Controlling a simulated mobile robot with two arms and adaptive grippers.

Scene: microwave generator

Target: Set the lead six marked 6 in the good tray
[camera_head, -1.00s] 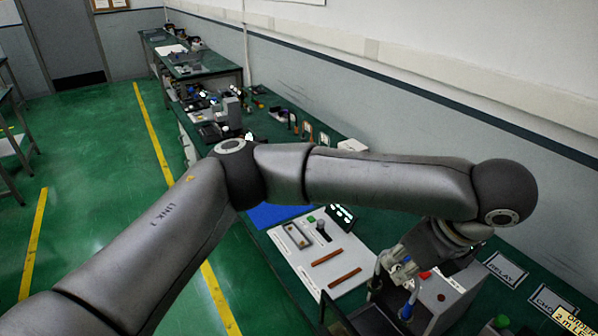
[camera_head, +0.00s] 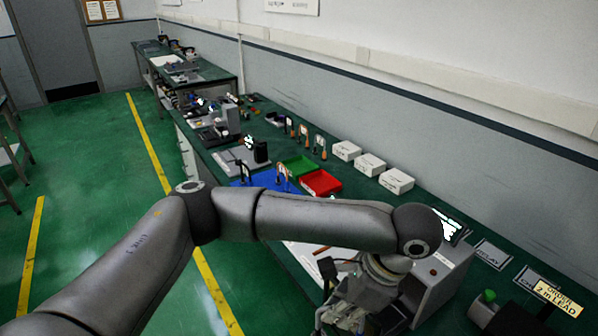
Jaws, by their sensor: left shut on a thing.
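My left gripper (camera_head: 345,312) is low in the head view, over the bench beside the grey box (camera_head: 442,280). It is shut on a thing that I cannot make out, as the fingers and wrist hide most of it. A small dark piece (camera_head: 326,268) shows at the wrist's left side; I cannot tell whether it belongs to the held thing. No mark 6 is readable. A green tray (camera_head: 294,167) lies further along the bench, next to a red tray (camera_head: 321,182); I cannot read which is the good tray. My right gripper is not in view.
White boxes (camera_head: 370,164) stand by the wall behind the trays. Several upright orange-handled items (camera_head: 304,133) stand beyond. A blue mat (camera_head: 240,183) lies left of the trays. My left arm crosses above the white board (camera_head: 300,256). A sign (camera_head: 557,300) reads 2 m LEAD.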

